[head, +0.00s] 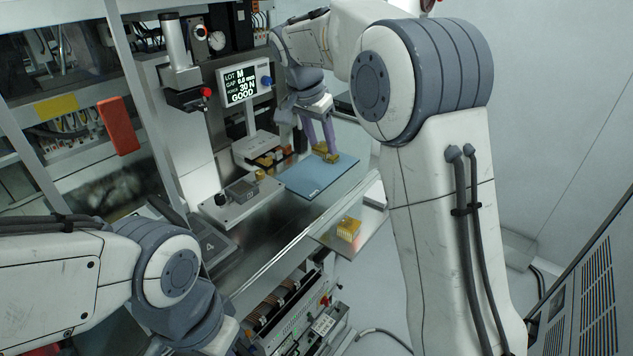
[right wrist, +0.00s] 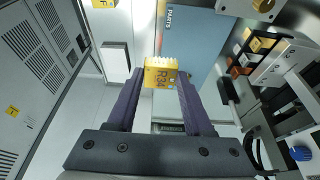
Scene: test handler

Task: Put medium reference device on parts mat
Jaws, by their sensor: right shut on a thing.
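My right gripper (head: 322,150) reaches over the blue parts mat (head: 308,182) from behind. Its two purple fingers are shut on a gold finned block, the reference device (head: 331,157), at the far right part of the mat. I cannot tell whether the block touches the mat. In the right wrist view the block (right wrist: 160,74) sits between the fingertips of the gripper (right wrist: 157,85), with lettering on its face, and the mat (right wrist: 190,35) with the word PARTS lies beyond it. My left arm shows at the lower left; its gripper is out of view.
Left of the mat are a grey fixture (head: 241,193) and a holder (head: 268,153) with small gold and orange parts. A display (head: 243,83) reads LOT M and GOOD. Most of the mat is bare.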

